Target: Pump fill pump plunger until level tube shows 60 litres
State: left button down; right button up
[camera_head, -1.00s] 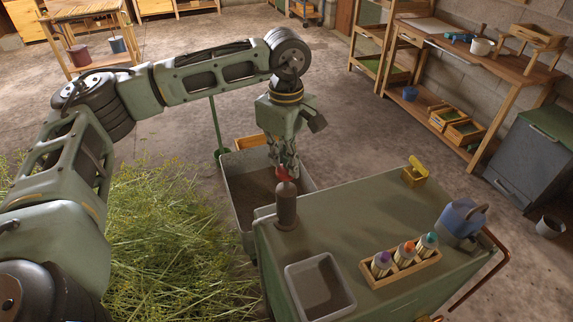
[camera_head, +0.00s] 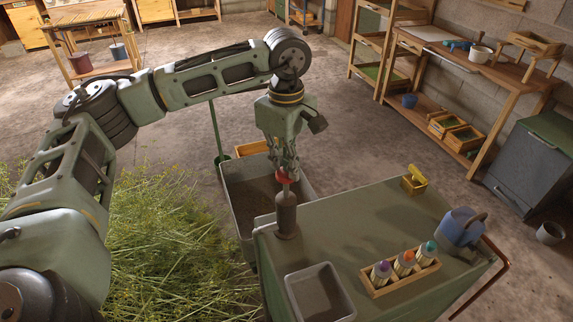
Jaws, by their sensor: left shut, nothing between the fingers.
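The fill pump (camera_head: 286,217) is a brown-grey upright cylinder at the back left corner of the green cart top. Its plunger has a red knob (camera_head: 284,175), with a short length of rod showing between knob and cylinder. My left gripper (camera_head: 284,168) points down right at the red knob, its fingers shut with nothing between them. Whether the fingertips touch the knob I cannot tell. My right gripper is not in view. I cannot make out a level tube.
The cart top (camera_head: 345,235) carries a grey tray (camera_head: 319,292), a wooden rack of bottles (camera_head: 400,277), a yellow item (camera_head: 414,180) and a blue can (camera_head: 461,227). A grey bin (camera_head: 236,205) stands behind the cart. Cut herbs (camera_head: 165,245) cover the floor at left.

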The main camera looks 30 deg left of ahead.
pick_arm(q)
notch_tip(320, 180, up, 8)
jog(key=p, duration=0.4)
jog(key=shift+p, duration=0.35)
jog(key=shift+f, duration=0.2)
